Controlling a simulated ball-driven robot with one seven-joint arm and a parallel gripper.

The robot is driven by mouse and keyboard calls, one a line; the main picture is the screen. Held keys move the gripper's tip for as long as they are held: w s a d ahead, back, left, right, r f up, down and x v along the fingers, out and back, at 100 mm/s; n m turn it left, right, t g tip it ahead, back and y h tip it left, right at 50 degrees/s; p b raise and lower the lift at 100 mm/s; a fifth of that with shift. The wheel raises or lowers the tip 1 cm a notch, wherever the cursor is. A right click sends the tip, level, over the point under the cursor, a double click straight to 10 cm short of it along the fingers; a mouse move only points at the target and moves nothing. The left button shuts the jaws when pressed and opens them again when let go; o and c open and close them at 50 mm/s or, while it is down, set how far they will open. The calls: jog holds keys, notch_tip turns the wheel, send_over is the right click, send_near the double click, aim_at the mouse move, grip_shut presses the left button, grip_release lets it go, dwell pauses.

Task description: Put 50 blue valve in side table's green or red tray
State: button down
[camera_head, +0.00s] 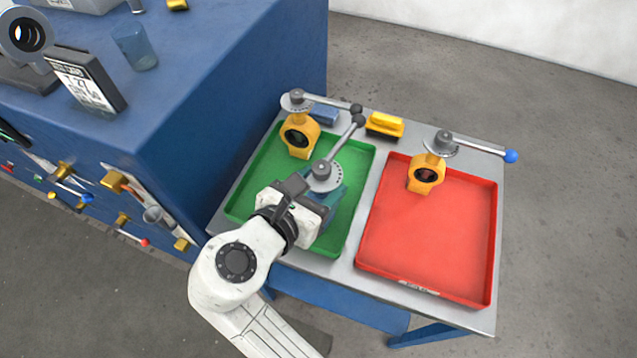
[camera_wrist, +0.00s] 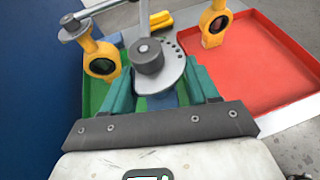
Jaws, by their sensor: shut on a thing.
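My gripper (camera_head: 328,196) is shut on a valve (camera_head: 322,172) with a grey notched plate, a grey lever and a dark ball knob. The valve is over the green tray (camera_head: 355,215) on the side table; I cannot tell whether it touches the tray floor. In the wrist view the valve's round hub (camera_wrist: 148,56) and a bit of blue body show between the teal fingers (camera_wrist: 160,90); most of its body is hidden. No size mark is readable. The red tray (camera_head: 430,245) lies to the right.
A yellow valve (camera_head: 300,145) stands in the green tray's far left corner. Another yellow valve (camera_head: 426,180), with a blue knob, stands at the red tray's back. A yellow block (camera_head: 385,124) and a blue block (camera_head: 324,114) lie behind the trays. The blue workbench (camera_head: 220,110) borders the left.

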jog(key=shift+f, duration=0.75)
dwell(1.2)
jog(key=shift+f+p, duration=0.4)
dwell(4.4)
jog(key=c, duration=0.8)
grip_release()
jog(key=shift+d, duration=0.1)
jog(key=shift+o, duration=0.8)
jog(key=shift+r, duration=0.1)
